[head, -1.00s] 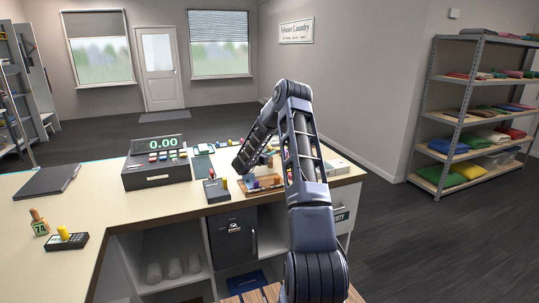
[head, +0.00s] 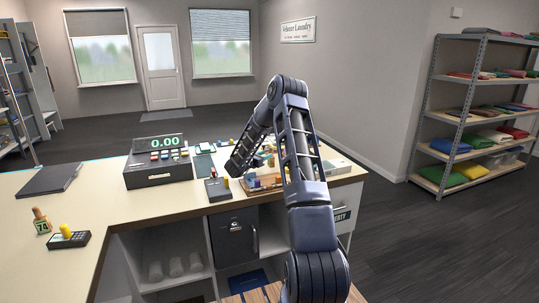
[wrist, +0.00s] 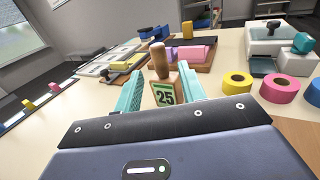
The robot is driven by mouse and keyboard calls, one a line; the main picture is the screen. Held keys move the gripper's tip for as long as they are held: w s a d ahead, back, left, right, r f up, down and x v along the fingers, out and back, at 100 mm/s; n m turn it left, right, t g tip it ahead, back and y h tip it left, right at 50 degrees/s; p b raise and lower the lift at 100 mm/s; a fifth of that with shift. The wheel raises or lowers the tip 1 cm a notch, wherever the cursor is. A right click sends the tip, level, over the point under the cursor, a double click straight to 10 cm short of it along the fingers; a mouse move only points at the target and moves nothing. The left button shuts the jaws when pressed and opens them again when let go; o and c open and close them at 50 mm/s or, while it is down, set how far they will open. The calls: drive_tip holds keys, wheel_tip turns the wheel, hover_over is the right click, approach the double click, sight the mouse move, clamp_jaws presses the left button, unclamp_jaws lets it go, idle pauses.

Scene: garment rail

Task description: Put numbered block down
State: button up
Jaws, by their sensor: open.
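A wooden block numbered 25 (wrist: 165,95) with a peg-like knob on top stands upright in the wrist view, on or just above the counter; I cannot tell which. My gripper (wrist: 160,88) is open, its teal fingers on either side of this block, with a visible gap at the left finger. Contact at the right finger is unclear. A second numbered block, 74 (head: 42,226), stands at the left of the counter (head: 120,215).
A yellow tape roll (wrist: 237,84) and a pink one (wrist: 279,90) lie right of the gripper. A wooden tray with pink blocks (wrist: 190,53) is beyond it. A cash register (head: 157,170) and a dark card terminal (head: 217,190) stand on the counter. The left counter has free room.

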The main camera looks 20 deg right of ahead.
drive_tip(key=a+r+n+t+y, duration=0.35)
drive_tip(key=r+n, duration=0.35)
drive_tip(key=r, duration=0.3)
drive_tip(key=a+r+n+t+y, duration=0.35)
drive_tip(key=a+r+n, duration=0.2)
drive_tip(key=r, duration=0.45)
drive_tip(key=s+a+r+n+y, duration=0.4)
drive_tip(key=s+n, duration=0.2)
drive_tip(key=n, duration=0.1)
drive_tip(key=s+a+r+n+y, duration=0.35)
drive_tip(key=s+n, duration=0.25)
drive_tip(key=n, duration=0.2)
drive_tip(key=s+f+n+g, duration=0.2)
drive_tip(key=s+n, duration=0.5)
drive_tip(key=s, duration=0.7)
drive_tip(key=s+d+f+n+g+y, duration=0.1)
drive_tip(key=s+n+g, duration=0.4)
drive_tip(key=s, duration=1)
drive_tip(key=s+f+n+g, duration=0.2)
drive_tip(key=s+n, duration=0.7)
drive_tip(key=s, duration=0.5)
drive_tip(key=shift+s+d+f+g, duration=0.15)
drive_tip(key=shift+f+g, duration=0.25)
drive_tip(key=shift+g, duration=0.4)
drive_tip(key=shift+y, duration=0.25)
